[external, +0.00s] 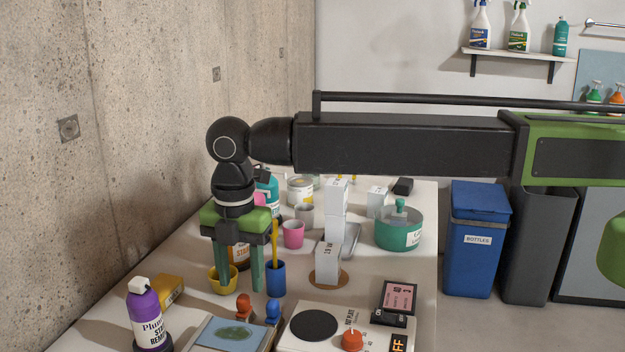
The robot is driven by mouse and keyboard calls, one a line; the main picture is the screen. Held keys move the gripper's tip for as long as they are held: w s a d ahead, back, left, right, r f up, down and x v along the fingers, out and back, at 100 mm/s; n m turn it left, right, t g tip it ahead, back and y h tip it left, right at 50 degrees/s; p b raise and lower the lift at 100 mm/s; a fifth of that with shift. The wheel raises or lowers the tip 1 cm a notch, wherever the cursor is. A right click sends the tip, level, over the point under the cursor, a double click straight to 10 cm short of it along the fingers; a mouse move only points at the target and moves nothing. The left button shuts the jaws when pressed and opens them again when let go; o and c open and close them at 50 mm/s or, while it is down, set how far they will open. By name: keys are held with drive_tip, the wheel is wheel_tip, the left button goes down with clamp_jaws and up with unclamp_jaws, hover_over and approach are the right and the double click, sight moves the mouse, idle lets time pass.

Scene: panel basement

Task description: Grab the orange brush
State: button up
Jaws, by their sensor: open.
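No brush can be made out for sure. An orange-yellow stick (275,243) stands upright in a blue cup (276,281); I cannot tell whether it is the orange brush. A small orange-red knobbed piece (243,307) sits lower, near the front, and its kind is unclear. My gripper (239,288) points down over the table with its two green fingers apart and nothing held between them. In the picture it is just left of the blue cup. A yellow cup (229,284) and a jar with an orange label (240,252) show around and between the fingers.
A purple bottle (150,315) and yellow box (169,290) stand front left. A hot plate (345,330) is at front right. White boxes (328,262), a pink cup (293,234) and a green pot (398,232) crowd the table behind. A concrete wall (120,150) rises left.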

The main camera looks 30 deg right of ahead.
sight(243, 295)
wheel_tip(243, 295, down, 5)
drive_tip(key=b, duration=0.5)
drive_tip(key=shift+f, duration=0.15)
drive_tip(key=shift+r, duration=0.2)
clamp_jaws()
